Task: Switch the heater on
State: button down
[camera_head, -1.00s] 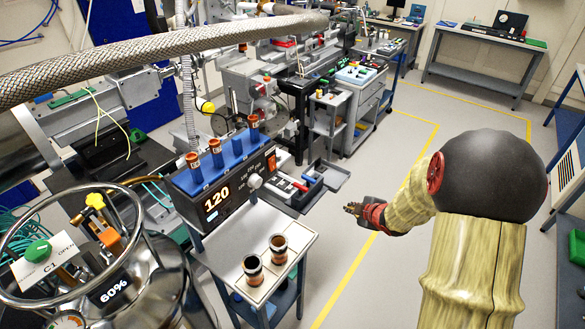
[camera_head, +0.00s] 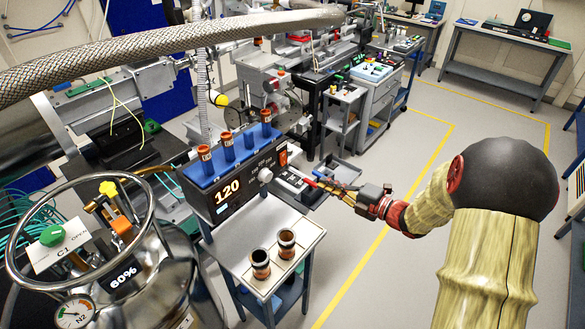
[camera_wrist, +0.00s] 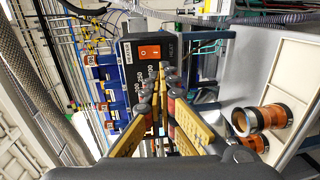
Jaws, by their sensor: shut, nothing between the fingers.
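The heater is a black box (camera_head: 208,207) with a blue block (camera_head: 240,152) on top, standing on a small cart. Its front shows a lit "120" display and a round knob (camera_head: 265,175). An orange-red rocker switch (camera_head: 284,158) is at the panel's right end. In the wrist view the switch (camera_wrist: 149,52) sits just beyond my fingertips; which side is pressed I cannot tell. My gripper (camera_head: 311,181) is shut and empty, to the right of the switch and slightly lower in the head view. In the wrist view my gripper (camera_wrist: 160,84) points at the panel, apparently apart from it.
Three brown vials (camera_head: 227,146) stand in the blue block. Two open brown jars (camera_head: 286,243) stand on the cart top (camera_head: 250,240) before the heater. A nitrogen dewar (camera_head: 170,285) with a ring handle is at left. A braided hose (camera_head: 170,48) crosses above. Floor at right is clear.

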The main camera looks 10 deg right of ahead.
aim_at(284, 158)
jog(key=x, duration=1.4)
jog(key=shift+w+f+b, duration=0.1)
jog(key=shift+f+b, duration=0.05)
jog(key=shift+b, duration=0.3)
jog(key=b, duration=0.3)
jog(key=shift+w+a+t+y, duration=0.2)
jog(key=shift+w+t+y, duration=0.1)
jog(key=shift+t, duration=0.1)
jog(key=shift+f, duration=0.1)
